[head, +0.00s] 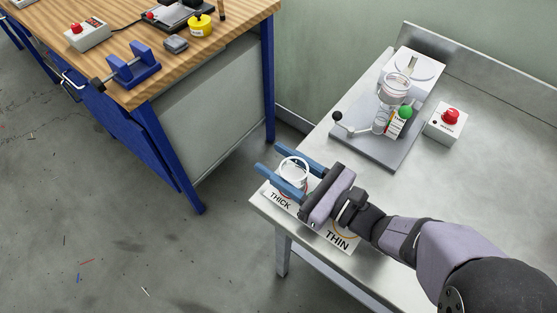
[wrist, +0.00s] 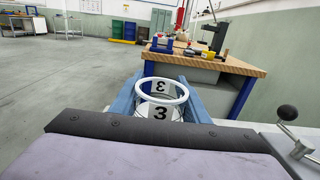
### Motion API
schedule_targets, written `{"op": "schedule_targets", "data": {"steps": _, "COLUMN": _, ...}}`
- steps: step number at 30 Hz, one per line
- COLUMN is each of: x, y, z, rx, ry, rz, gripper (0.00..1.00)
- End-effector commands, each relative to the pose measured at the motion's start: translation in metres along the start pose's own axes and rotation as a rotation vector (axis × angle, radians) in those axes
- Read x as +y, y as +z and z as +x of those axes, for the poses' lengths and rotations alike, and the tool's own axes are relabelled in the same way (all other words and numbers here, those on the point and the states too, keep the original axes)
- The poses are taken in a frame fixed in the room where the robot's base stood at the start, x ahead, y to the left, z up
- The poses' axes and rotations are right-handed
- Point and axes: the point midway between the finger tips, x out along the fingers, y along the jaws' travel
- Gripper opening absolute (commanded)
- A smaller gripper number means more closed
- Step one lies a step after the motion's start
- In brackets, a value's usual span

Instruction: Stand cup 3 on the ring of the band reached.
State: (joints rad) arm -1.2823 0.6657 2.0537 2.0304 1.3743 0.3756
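Cup 3 (head: 294,167) is a white round cup with a thick rim, marked with a black 3 that shows in the wrist view (wrist: 160,113). My gripper (head: 281,171) has its two blue fingers on either side of the cup and appears shut on it. The cup is upright, over the THICK card (head: 280,199) at the table's front left corner. I cannot tell whether its base touches the card. A reddish ring there is mostly hidden by the gripper. The THIN card (head: 339,240), with an orange ring (head: 347,229), lies to the right, partly under my wrist.
A grey stand (head: 373,146) at the back of the metal table holds a clear vessel (head: 396,87), a black-knobbed lever (head: 338,117), a green ball (head: 406,111) and a small label. A red-button box (head: 445,122) stands right of it. A wooden workbench (head: 235,22) is across a gap.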

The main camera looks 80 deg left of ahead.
Motion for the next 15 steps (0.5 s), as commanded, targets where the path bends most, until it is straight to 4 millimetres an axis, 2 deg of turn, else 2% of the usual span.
{"op": "schedule_targets", "data": {"steps": 1, "x": 0.0, "y": -0.0004, "z": 0.0, "rx": 0.0, "ry": 0.0, "rz": 0.0, "gripper": 0.51}}
{"op": "schedule_targets", "data": {"steps": 2, "x": 0.0001, "y": -0.0003, "z": 0.0, "rx": 0.001, "ry": 0.0, "rz": 0.0, "gripper": 0.58}}
{"op": "schedule_targets", "data": {"steps": 3, "x": 0.0001, "y": -0.0003, "z": 0.0, "rx": 0.001, "ry": 0.0, "rz": 0.0, "gripper": 0.6}}
{"op": "schedule_targets", "data": {"steps": 15, "x": 0.0001, "y": 0.0047, "z": 0.0, "rx": 0.001, "ry": 0.0, "rz": 0.0, "gripper": 0.6}}
